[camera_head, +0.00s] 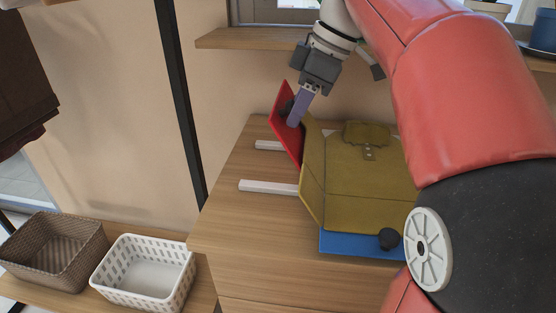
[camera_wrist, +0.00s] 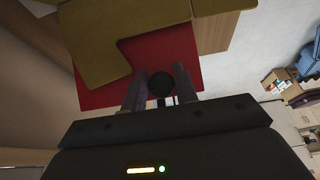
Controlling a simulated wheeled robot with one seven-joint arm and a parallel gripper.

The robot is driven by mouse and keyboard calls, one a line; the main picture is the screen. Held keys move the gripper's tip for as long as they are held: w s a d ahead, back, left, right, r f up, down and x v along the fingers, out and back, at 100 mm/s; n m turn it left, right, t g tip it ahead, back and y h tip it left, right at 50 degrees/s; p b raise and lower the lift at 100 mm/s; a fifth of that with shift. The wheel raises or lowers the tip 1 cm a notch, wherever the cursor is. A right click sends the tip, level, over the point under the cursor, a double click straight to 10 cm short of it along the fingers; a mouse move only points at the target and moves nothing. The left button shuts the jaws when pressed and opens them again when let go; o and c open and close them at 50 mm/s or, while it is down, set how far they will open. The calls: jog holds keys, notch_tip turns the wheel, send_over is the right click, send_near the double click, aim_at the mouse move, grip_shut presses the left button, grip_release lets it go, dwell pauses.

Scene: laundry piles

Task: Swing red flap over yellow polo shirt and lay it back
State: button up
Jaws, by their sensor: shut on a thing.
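The red flap (camera_head: 286,127) stands tilted up at the left side of the yellow polo shirt (camera_head: 365,185). My gripper (camera_head: 294,119) is at the flap, with its fingers shut on the flap's black knob. In the wrist view the knob (camera_wrist: 160,84) sits between the two fingers, with the red flap (camera_wrist: 170,50) behind it. The shirt (camera_wrist: 95,35) also shows there, overlapping part of the red panel. In the head view the shirt's left part bends up along the flap. My arm hides the shirt's right side.
A blue flap (camera_head: 350,244) with a black knob (camera_head: 389,239) lies at the shirt's front edge. Two white bars (camera_head: 268,187) stick out left on the wooden dresser top (camera_head: 235,215). A white basket (camera_head: 145,274) and brown basket (camera_head: 52,250) stand lower left.

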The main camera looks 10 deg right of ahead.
jog(key=shift+s+d+r+y, duration=0.15)
jog(key=shift+s+d, duration=0.15)
jog(key=shift+d, duration=0.35)
jog(key=shift+s+d+r+y, duration=0.15)
jog(key=shift+s+d, duration=0.1)
jog(key=shift+d, duration=0.4)
jog(key=shift+d, duration=0.1)
jog(key=shift+s+d+t+y, duration=0.15)
jog(key=shift+s+d+y, duration=0.2)
jog(key=shift+d, duration=0.55)
jog(key=shift+s+d+t+y, duration=0.15)
jog(key=shift+s+d+y, duration=0.2)
jog(key=shift+d, duration=0.5)
jog(key=shift+y, duration=0.3)
jog(key=shift+s+d+f+b, duration=0.15)
jog(key=shift+s+d+f, duration=0.1)
jog(key=shift+d, duration=0.35)
jog(key=shift+s+d+f+b, duration=0.2)
jog(key=shift+s+d, duration=0.1)
jog(key=shift+d, duration=0.25)
jog(key=shift+s+d+f+b, duration=0.15)
jog(key=shift+s+d, duration=0.1)
jog(key=shift+d, duration=0.35)
